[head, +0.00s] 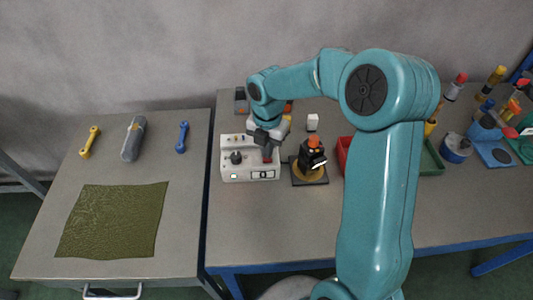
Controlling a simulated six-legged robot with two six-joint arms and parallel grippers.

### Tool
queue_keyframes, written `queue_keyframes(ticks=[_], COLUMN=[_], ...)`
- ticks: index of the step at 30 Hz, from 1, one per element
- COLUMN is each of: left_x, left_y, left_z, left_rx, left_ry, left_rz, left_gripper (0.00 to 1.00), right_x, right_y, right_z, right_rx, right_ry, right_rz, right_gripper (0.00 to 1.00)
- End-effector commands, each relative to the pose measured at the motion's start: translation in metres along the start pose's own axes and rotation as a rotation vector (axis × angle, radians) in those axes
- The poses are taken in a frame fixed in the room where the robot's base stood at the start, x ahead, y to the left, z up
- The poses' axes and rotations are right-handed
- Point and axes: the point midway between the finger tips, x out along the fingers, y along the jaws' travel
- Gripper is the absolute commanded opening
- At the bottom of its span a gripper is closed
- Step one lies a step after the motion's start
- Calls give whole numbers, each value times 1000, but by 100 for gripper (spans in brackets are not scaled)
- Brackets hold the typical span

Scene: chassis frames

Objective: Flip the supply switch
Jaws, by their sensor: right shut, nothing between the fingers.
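A white supply box (250,174) stands at the left end of the right-hand bench. It has a black knob (236,157), a small lit green spot at its lower left and a small dark panel at its lower right. My right gripper (267,152) is shut and empty, pointing down over the right part of the box's top. A small red part (268,160) shows at its fingertips; it may be the switch, and I cannot tell whether the fingers touch it. The gripper hides part of the box's top. My left gripper is not in view.
A black and orange device on a dark base (310,178) stands just right of the box. A red bin (344,150) and a green tray (431,161) are partly behind my arm. The left table holds two wrenches, a grey cylinder and a green mat (113,220).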

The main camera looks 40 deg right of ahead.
Motion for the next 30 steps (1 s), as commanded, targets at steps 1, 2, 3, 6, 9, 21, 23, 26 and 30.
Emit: queue_keyframes(ticks=[1, 2, 3, 6, 9, 21, 23, 26, 30], left_x=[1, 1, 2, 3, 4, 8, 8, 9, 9], left_y=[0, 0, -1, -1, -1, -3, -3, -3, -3], left_z=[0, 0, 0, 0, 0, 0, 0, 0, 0], left_rx=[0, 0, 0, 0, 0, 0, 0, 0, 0], left_ry=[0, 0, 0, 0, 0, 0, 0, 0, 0], left_rz=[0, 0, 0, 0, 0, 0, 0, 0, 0], left_gripper=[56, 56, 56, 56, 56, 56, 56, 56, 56], right_x=[2, 2, 3, 4, 6, 12, 13, 14, 14], right_y=[0, 0, 0, 0, 0, 0, 0, 0, 0], right_z=[0, 0, 0, 0, 0, 0, 0, 0, 0], right_rx=[0, 0, 0, 0, 0, 0, 0, 0, 0], right_ry=[0, 0, 0, 0, 0, 0, 0, 0, 0], right_rz=[0, 0, -1, -1, -1, -1, -1, -1, 0], right_gripper=[0, 0, 0, 0, 0, 0, 0, 0, 0])
